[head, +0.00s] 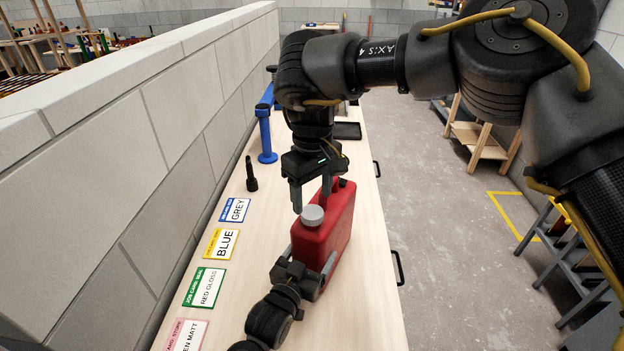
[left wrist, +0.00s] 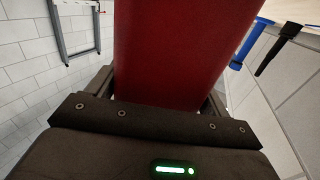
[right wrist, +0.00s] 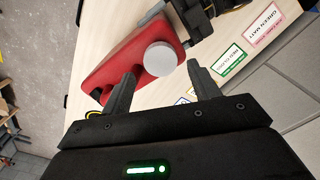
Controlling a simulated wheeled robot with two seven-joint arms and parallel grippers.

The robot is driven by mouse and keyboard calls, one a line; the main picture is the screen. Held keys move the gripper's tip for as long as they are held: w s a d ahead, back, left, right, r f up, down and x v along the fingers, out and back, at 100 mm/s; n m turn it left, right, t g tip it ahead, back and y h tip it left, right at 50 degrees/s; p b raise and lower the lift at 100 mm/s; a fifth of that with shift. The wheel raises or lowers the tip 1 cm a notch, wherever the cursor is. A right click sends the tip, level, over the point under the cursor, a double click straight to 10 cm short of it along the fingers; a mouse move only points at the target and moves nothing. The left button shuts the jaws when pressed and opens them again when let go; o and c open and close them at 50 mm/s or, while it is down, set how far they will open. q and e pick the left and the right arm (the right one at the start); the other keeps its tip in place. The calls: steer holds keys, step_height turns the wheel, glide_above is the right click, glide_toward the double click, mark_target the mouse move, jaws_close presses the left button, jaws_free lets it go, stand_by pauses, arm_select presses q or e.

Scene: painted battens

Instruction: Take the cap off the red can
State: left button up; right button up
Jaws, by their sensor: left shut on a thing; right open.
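The red can (head: 328,236) stands upright on the bench, with a grey round cap (head: 312,215) on the near end of its top. My left gripper (head: 309,264) is shut on the red can's body from the near side; the red body fills the left wrist view (left wrist: 180,50). My right gripper (head: 312,198) points down just above the cap and is open. In the right wrist view the cap (right wrist: 160,59) lies beyond and between the spread fingertips (right wrist: 163,75), apart from them. The can's top (right wrist: 120,66) also shows there.
A blue stand (head: 265,135) and a black tool (head: 251,175) stand farther back. A block wall (head: 130,150) borders the left.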

mark_target(312, 212)
steer(key=shift+f, duration=2.05)
